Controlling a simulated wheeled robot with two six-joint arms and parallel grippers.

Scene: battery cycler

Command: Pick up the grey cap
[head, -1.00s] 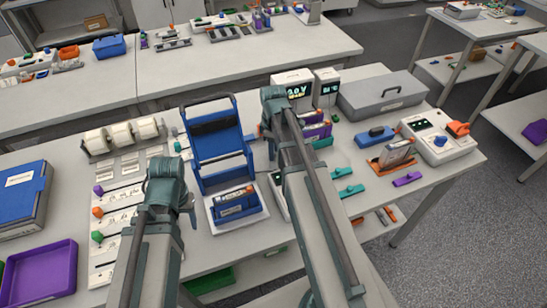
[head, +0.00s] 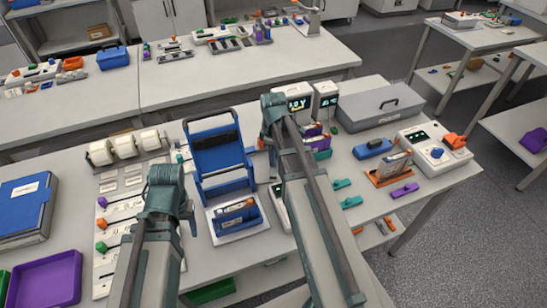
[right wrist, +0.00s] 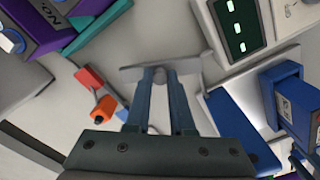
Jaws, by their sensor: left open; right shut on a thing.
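My right gripper (right wrist: 158,74) is shut on a small grey piece, seen between its two blue-grey fingers in the right wrist view. It looks like the grey cap (right wrist: 158,73), with a flat grey edge across the fingertips; most of it is hidden. In the head view the right arm reaches over the bench near the small display boxes (head: 299,98), and its fingertips are hidden behind the wrist. My left gripper (head: 190,216) is open and empty, over the bench beside the blue holder with a battery cell (head: 236,216).
A blue frame (head: 216,150) stands between the arms. White rolls (head: 126,147) and a slider board (head: 103,262) lie left, with a purple tray (head: 45,280). A grey case (head: 380,104) and a white device (head: 437,150) stand right. In the wrist view an orange part (right wrist: 103,108) lies near.

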